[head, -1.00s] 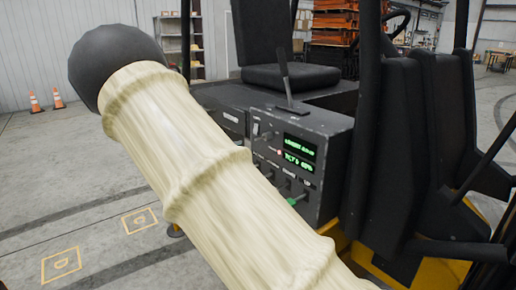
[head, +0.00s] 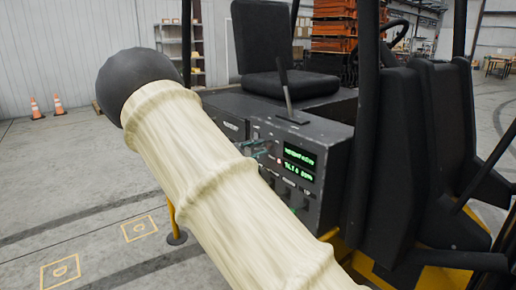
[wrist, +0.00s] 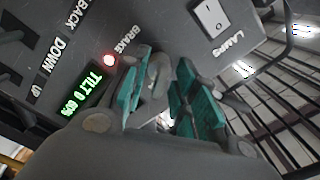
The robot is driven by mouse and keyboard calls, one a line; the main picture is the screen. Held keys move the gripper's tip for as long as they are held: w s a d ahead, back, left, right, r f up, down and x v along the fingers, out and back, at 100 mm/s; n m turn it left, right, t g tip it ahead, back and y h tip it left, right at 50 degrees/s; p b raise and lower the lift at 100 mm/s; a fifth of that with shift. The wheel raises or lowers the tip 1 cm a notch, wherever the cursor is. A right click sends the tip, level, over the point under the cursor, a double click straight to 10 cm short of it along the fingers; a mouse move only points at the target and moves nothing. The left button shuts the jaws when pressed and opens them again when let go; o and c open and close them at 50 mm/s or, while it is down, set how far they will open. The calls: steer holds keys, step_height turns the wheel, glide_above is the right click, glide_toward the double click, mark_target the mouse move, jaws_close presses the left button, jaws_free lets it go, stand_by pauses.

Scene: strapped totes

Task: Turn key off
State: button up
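A grey key-like knob (wrist: 160,76) stands out from the dark control panel in the wrist view. My gripper (wrist: 164,84) has its teal finger pads on either side of this knob. The fingers are apart; a gap shows beside the knob, and I cannot tell whether either pad touches it. In the head view my gripper (head: 260,148) shows partly at the panel (head: 331,180), mostly behind my pale arm. I cannot make out the key there.
The panel has a lit red lamp (wrist: 110,59), a green tilt display (wrist: 82,91) and a white lamps switch (wrist: 209,15). A lever (head: 286,90) and black seat (head: 285,75) stand above it. Dark upright backrests (head: 415,140) are at right. Open floor lies left.

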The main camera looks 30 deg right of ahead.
steer(key=shift+d, duration=0.3)
steer(key=shift+c, duration=0.2)
jaws_close()
